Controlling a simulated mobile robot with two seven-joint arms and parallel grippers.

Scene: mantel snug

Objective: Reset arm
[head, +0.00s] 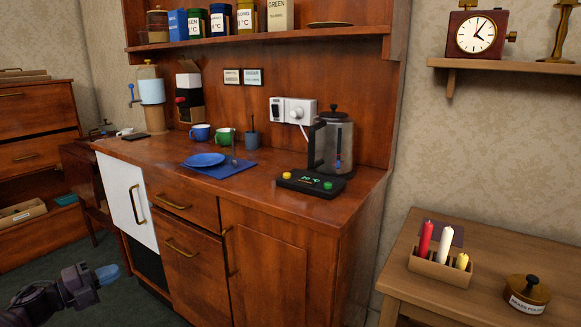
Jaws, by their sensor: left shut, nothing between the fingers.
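My left gripper (108,274) is low at the left of the head view, in front of the cabinet (262,275) and above the dark green floor. Its fingers are shut and hold nothing. It touches nothing that I can see. My right gripper is not in view.
The wooden counter (255,207) bears a kettle (338,142) on a black base, a blue plate (204,160) on a blue mat, and mugs. A side table (400,277) at right holds candles (443,243) and a tin (527,292). The floor (100,310) around my left gripper looks clear.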

